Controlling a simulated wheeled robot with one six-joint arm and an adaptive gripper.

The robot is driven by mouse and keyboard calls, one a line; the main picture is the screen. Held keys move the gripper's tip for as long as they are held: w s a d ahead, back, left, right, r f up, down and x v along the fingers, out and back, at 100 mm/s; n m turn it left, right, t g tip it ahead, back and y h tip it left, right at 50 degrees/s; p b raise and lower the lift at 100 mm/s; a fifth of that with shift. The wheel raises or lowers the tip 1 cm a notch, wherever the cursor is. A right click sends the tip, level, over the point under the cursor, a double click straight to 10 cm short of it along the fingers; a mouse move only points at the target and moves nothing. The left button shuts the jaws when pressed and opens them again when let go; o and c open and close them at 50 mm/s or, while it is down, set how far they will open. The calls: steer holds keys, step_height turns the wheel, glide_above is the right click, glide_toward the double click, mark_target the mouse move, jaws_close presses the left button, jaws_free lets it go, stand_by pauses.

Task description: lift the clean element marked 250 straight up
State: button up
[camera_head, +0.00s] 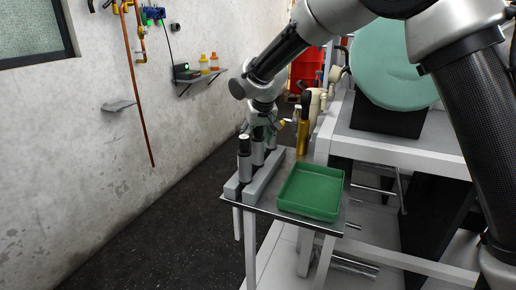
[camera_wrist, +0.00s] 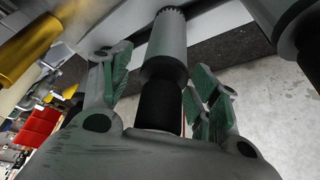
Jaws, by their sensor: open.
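Several grey and black cylindrical elements stand upright in a grey rack (camera_head: 264,176) on the small table. The nearest element (camera_head: 245,163) and one just behind it (camera_head: 258,152) stand clear of my gripper. My gripper (camera_head: 268,124) is at the back end of the row, over the rearmost element, which it partly hides. In the wrist view my gripper (camera_wrist: 157,75) is open, with green-padded fingers on either side of a grey element (camera_wrist: 167,45) with a black section. A gap shows beside the right finger. No 250 marking is readable.
A green tray (camera_head: 311,190) sits on the small table, right of the rack. A gold cylinder (camera_head: 302,137) stands behind the tray; it also shows in the wrist view (camera_wrist: 30,48). A white bench (camera_head: 400,150) is at the right. A wall shelf (camera_head: 196,79) holds bottles.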

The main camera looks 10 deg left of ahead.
steer(key=c, duration=1.3)
step_height(320, 180, up, 9)
steer(key=shift+r, duration=0.1)
steer(key=shift+f, duration=2)
